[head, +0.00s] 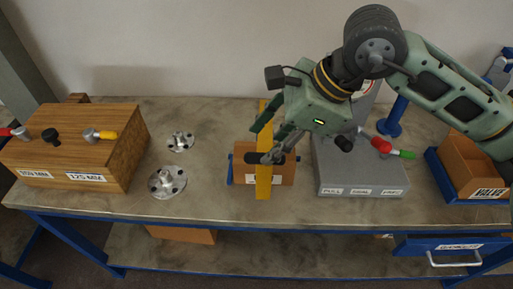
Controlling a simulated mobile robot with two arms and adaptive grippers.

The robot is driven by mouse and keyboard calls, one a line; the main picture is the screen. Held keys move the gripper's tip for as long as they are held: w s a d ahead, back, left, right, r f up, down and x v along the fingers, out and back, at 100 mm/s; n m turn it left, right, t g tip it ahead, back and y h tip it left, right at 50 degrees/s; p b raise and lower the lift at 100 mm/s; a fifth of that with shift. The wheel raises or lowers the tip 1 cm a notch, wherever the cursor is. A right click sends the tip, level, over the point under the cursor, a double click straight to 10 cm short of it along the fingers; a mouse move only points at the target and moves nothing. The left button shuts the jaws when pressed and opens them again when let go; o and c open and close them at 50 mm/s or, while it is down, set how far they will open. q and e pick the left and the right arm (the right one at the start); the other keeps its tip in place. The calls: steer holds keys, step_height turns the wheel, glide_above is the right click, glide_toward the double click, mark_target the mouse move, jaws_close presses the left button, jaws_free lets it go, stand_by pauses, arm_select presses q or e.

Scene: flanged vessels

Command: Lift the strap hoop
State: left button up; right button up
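The strap hoop (263,185) looks like a yellow band, seen from above. It runs front to back across a brown wooden block (285,176), and its front end reaches past the block's front face. My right gripper (268,158) reaches in from the upper right. Its dark fingertips are over the middle of the yellow band and hide part of it. I cannot tell whether the fingers grip the band or only overlap it in this view. My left gripper is not in view.
Two metal flanges (167,182) (180,141) lie left of the block. A wooden box (120,165) with valve handles stands at far left. A grey labelled box (360,180) stands close on the right, and a blue-and-orange bin (466,165) farther right. The bench front edge is near.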

steer(key=shift+h, duration=0.5)
steer(key=f+p, duration=0.1)
steer(key=f, duration=0.1)
steer(key=w+f, duration=0.1)
steer(key=f, duration=0.1)
steer(key=w+f+p, duration=0.1)
steer(key=f, duration=0.1)
steer(key=shift+w+a+f+p, duration=0.1)
steer(key=shift+w+a+p, duration=0.15)
steer(key=shift+a+p, duration=0.15)
steer(key=shift+f, duration=0.35)
steer(key=shift+a, duration=0.1)
jaws_close()
